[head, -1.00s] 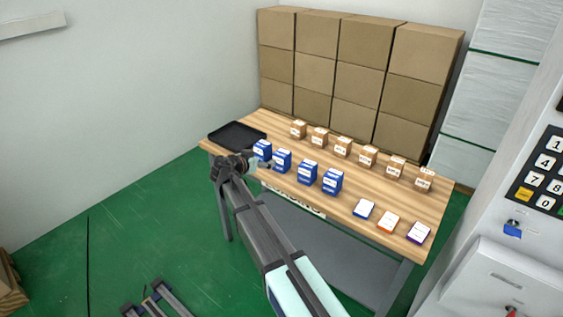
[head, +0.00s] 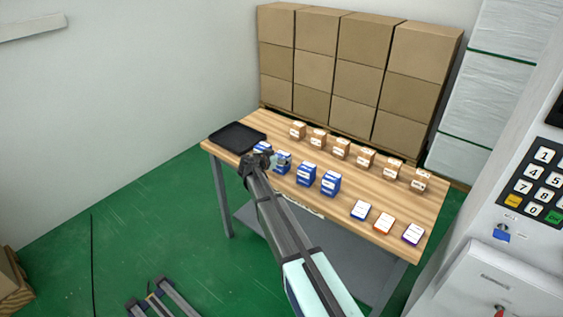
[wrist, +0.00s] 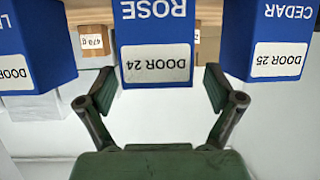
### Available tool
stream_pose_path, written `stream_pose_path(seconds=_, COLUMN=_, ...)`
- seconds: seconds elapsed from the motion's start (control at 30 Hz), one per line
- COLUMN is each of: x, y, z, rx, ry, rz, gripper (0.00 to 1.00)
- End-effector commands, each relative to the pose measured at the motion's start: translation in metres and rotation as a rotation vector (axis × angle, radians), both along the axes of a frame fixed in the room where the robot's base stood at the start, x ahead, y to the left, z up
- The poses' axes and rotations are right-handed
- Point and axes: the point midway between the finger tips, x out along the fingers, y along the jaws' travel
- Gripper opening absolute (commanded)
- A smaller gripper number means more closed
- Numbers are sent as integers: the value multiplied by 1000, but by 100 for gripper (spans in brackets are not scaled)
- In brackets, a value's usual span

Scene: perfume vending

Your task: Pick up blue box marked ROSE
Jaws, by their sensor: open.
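The blue box marked ROSE (wrist: 156,25) is central in the wrist view, which is upside down. Its white label reads DOOR 24. My gripper (wrist: 159,92) is open, with one finger to either side of the box's label end; I cannot tell whether they touch it. In the head view my gripper (head: 270,161) is at the table's front edge, at the second blue box from the left (head: 284,158), which appears to be ROSE and is partly hidden by the gripper.
A blue CEDAR box (wrist: 280,35) and another blue box (wrist: 35,45) stand close on either side. Small brown boxes (head: 341,147) line the back of the wooden table (head: 340,198). A black tray (head: 236,135) lies at the left, and flat white-topped boxes (head: 384,222) at the right.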

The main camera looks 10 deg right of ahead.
Motion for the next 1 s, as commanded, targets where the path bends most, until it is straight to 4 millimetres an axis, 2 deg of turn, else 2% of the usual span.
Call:
stream_pose_path(seconds=0.23, x=23, y=-23, z=-8, rx=0, ry=1, rz=-2, gripper=92)
stream_pose_path(seconds=0.53, x=26, y=-27, z=-14, rx=0, ry=0, rz=0, gripper=92)
stream_pose_path(seconds=0.57, x=26, y=-27, z=-14, rx=0, ry=0, rz=0, gripper=88)
stream_pose_path(seconds=0.7, x=26, y=-27, z=-14, rx=1, ry=1, rz=0, gripper=39)
stream_pose_path(seconds=0.73, x=26, y=-27, z=-14, rx=1, ry=1, rz=0, gripper=35)
stream_pose_path(seconds=1.0, x=26, y=-27, z=-14, rx=1, ry=1, rz=0, gripper=32)
